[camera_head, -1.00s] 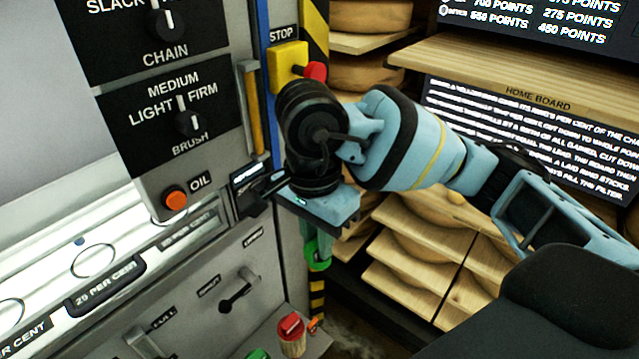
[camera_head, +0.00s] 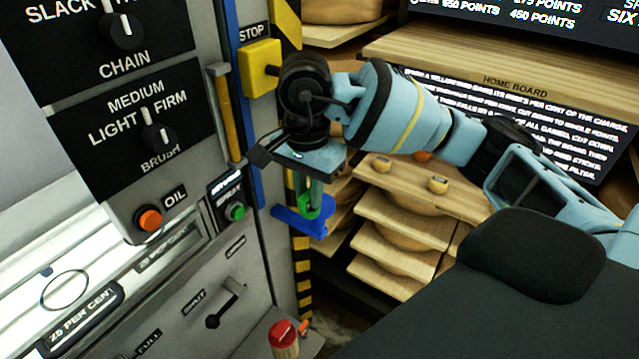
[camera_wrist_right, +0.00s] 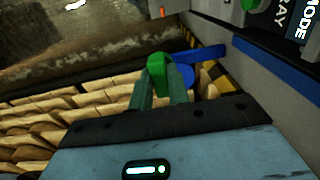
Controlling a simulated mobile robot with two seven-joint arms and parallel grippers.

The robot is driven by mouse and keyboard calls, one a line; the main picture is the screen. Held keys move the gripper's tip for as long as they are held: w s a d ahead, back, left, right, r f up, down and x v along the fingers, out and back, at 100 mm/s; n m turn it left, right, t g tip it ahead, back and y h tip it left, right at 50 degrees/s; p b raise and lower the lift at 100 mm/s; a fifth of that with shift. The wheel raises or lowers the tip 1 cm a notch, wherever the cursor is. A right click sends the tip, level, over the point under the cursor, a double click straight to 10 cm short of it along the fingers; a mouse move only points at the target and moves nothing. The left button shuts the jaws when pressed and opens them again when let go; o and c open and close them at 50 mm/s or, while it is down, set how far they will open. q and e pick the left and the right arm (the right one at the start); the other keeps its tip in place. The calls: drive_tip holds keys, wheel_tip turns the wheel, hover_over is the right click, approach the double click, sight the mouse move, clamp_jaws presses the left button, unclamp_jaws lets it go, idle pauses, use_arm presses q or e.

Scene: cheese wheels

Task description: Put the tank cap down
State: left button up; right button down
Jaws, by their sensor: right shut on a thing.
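My right gripper (camera_head: 309,195) points down in front of the machine's striped right-hand edge. It is shut on a green piece, which I take to be the tank cap (camera_head: 307,207). In the right wrist view the green cap (camera_wrist_right: 157,72) shows between the fingertips. A blue bracket-like piece (camera_head: 322,226) is right at the cap. In the wrist view this blue piece (camera_wrist_right: 210,54) reaches from beside the cap toward the machine's edge. I cannot tell whether the cap touches it. My left gripper is not in view.
The machine panel (camera_head: 130,105) with knobs, an orange oil button (camera_head: 149,218) and a yellow stop box (camera_head: 260,68) stands at left. Shelves of cheese wheels (camera_head: 405,240) are behind the gripper. A red-topped bottle (camera_head: 284,337) stands below.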

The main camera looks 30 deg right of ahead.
drive_tip(key=w+d, duration=0.4)
drive_tip(key=d, duration=0.1)
drive_tip(key=shift+w+f, duration=0.2)
drive_tip(key=shift+f, duration=0.05)
drive_tip(key=shift+f+p, duration=0.4)
drive_tip(key=shift+f, duration=1.4)
drive_tip(key=shift+f, duration=0.1)
drive_tip(key=c, duration=1.3)
unclamp_jaws()
drive_tip(key=shift+c, duration=0.2)
wheel_tip(320, 180, up, 8)
drive_tip(key=shift+f+b, duration=0.15)
drive_tip(key=shift+b, duration=0.15)
